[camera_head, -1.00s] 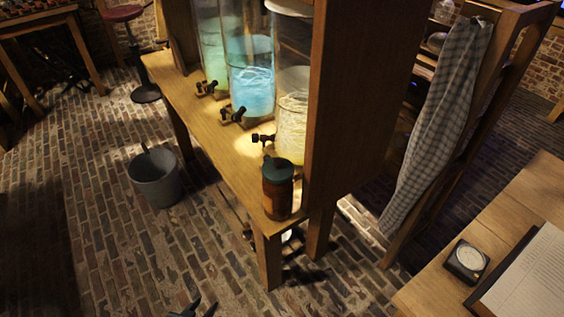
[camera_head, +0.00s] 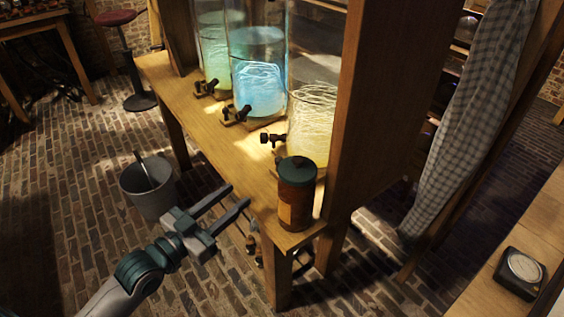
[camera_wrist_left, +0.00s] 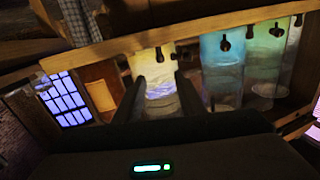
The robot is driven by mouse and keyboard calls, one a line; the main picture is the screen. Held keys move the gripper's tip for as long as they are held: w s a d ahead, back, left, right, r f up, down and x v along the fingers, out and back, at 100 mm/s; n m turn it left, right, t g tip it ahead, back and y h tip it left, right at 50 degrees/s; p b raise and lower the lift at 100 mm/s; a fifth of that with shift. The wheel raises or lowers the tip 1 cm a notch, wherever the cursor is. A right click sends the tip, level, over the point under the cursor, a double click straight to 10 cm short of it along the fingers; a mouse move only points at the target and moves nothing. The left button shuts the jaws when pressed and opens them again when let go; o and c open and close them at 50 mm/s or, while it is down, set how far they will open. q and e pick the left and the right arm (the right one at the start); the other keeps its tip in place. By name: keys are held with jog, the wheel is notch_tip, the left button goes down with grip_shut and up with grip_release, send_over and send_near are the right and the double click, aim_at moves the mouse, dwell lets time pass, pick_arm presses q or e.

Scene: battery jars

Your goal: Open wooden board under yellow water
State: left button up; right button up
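The jar of yellow water (camera_head: 312,120) stands at the right end of a wooden shelf, with a dark tap (camera_head: 272,138) at its front. The wooden board (camera_head: 215,130) beneath it is a plain plank edge; I cannot make out a separate opening panel. My left gripper (camera_head: 238,196) is open and empty, in front of the shelf edge and apart from it. In the left wrist view the picture is turned over, and the yellow jar (camera_wrist_left: 156,75) shows between my fingers (camera_wrist_left: 158,100), beyond them. My right gripper is not in view.
A brown bottle with a green lid (camera_head: 297,195) stands at the shelf's near corner. Blue (camera_head: 260,85) and green (camera_head: 215,60) jars stand farther along. A metal bucket (camera_head: 148,190) is on the brick floor. A dial box (camera_head: 522,272) sits on the right table. A checked cloth (camera_head: 475,120) hangs at right.

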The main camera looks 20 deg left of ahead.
aim_at(276, 164)
pick_arm(q)
jog(key=shift+w, duration=0.15)
jog(key=x, duration=1.7)
jog(key=shift+f, duration=0.1)
grip_shut()
